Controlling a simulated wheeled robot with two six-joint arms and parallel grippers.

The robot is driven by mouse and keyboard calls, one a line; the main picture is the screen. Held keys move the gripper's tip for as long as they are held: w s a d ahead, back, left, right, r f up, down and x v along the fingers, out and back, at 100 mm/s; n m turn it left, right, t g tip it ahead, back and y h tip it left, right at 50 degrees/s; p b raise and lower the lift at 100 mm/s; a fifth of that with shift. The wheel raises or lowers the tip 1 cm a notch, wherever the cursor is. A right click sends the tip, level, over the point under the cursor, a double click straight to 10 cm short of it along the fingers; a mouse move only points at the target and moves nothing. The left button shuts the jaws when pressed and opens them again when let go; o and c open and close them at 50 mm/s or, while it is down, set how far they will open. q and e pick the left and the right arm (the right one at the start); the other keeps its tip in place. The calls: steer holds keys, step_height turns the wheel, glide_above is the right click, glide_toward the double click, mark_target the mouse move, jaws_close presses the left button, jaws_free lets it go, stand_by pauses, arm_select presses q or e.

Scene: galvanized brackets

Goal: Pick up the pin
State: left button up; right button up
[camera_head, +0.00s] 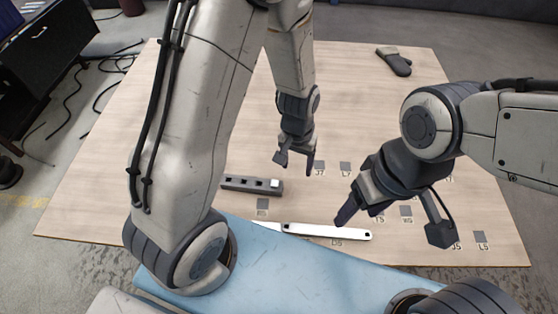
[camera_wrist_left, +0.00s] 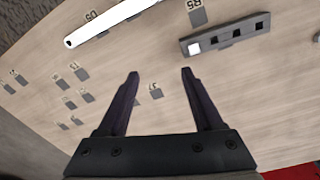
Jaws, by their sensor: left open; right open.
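A small white square piece, which looks like the pin (camera_head: 274,183), sits at the right end of a dark grey block (camera_head: 240,183) on the table. In the left wrist view the pin (camera_wrist_left: 195,47) shows at one end of the block (camera_wrist_left: 225,41), beside several dark square holes. How deep it sits is hidden. My left gripper (camera_head: 296,164) is open and empty, pointing down, beyond and slightly right of the pin. In the left wrist view its fingers (camera_wrist_left: 160,75) are apart, with only table between them. My right gripper (camera_head: 392,222) is open and empty, to the right of the pin.
Grey squares with printed labels (camera_head: 345,166) mark the wooden table (camera_head: 90,190). A dark glove-like object (camera_head: 395,61) lies at the back right. The table's back middle is clear.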

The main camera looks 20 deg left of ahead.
arm_select(q)
steer(key=w+a+f+n+p, duration=0.1)
steer(key=a+f+n+p, duration=0.3)
steer(key=a, duration=0.3)
arm_select(e)
step_height(320, 180, up, 6)
arm_select(q)
steer(key=b, duration=0.6)
glide_above(275, 183)
steer(key=shift+m, duration=0.4)
steer(key=f, duration=0.7)
steer(key=shift+s+a, duration=0.15)
steer(key=shift+s, duration=0.15)
steer(key=f+b, duration=0.2)
steer(key=f, duration=0.1)
steer(key=f+b, duration=0.1)
steer(key=f, duration=0.1)
steer(key=shift+w, duration=0.4)
arm_select(e)
step_height(275, 183, down, 9)
steer(key=shift+f, duration=0.1)
arm_select(q)
jaws_close()
